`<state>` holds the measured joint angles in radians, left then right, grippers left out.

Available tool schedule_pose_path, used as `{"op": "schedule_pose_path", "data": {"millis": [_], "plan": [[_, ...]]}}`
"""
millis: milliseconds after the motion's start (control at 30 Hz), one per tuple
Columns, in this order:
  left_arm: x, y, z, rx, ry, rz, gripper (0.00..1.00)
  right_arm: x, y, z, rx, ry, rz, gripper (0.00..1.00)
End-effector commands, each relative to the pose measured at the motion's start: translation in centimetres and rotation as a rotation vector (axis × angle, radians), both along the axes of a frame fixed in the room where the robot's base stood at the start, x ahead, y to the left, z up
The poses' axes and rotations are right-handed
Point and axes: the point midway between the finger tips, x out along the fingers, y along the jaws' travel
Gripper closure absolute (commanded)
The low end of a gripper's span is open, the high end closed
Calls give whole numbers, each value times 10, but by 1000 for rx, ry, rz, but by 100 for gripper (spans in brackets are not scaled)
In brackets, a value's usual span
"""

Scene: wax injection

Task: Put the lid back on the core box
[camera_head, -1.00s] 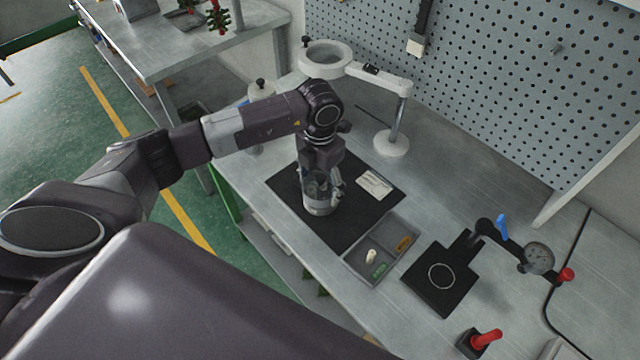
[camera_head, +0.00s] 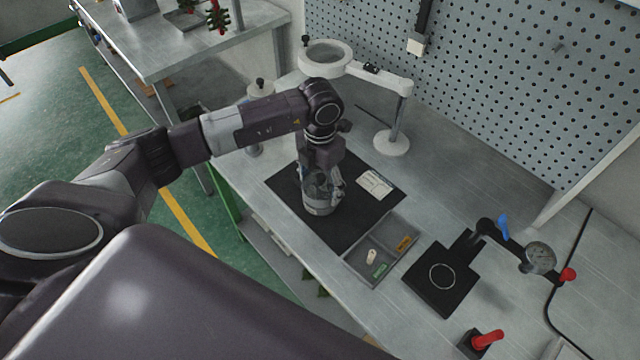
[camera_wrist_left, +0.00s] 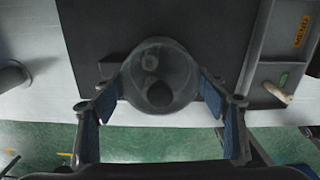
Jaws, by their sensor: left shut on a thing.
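My left gripper (camera_head: 322,186) points down over the black mat (camera_head: 281,184) on the bench. It is shut on the round grey lid (camera_wrist_left: 160,75), whose dark round spot shows in the left wrist view between the two blue-padded fingers (camera_wrist_left: 162,100). In the head view a short grey cylinder, the core box (camera_head: 319,208), shows at the fingertips, standing on the mat. The gripper hides much of it, and I cannot tell whether lid and box touch. My right gripper is not in view.
A grey divided tray (camera_head: 352,267) with a small pale piece (camera_head: 371,256) sits beside the mat. A white card (camera_head: 375,184) lies on the mat. A ring-topped magnifier stand (camera_head: 392,142) is behind, and a black plate with a dial gauge (camera_head: 539,258) is at right.

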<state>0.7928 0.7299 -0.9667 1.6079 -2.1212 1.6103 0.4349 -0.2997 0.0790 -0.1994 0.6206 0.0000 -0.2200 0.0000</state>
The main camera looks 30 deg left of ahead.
Motion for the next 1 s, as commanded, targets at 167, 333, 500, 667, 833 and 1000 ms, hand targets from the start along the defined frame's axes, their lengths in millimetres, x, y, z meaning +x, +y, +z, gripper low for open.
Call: {"op": "schedule_pose_path", "data": {"millis": [167,333,500,667,833,1000], "plan": [[0,0,0,0,0,0,61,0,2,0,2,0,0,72],[0,0,0,0,0,0,61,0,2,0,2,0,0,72],[0,0,-2,0,-1,0,61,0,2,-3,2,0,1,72],[0,0,-3,0,-1,0,61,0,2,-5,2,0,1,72],[0,0,-3,0,0,0,61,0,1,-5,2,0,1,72],[0,0,-3,0,0,0,61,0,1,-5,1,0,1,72]]}}
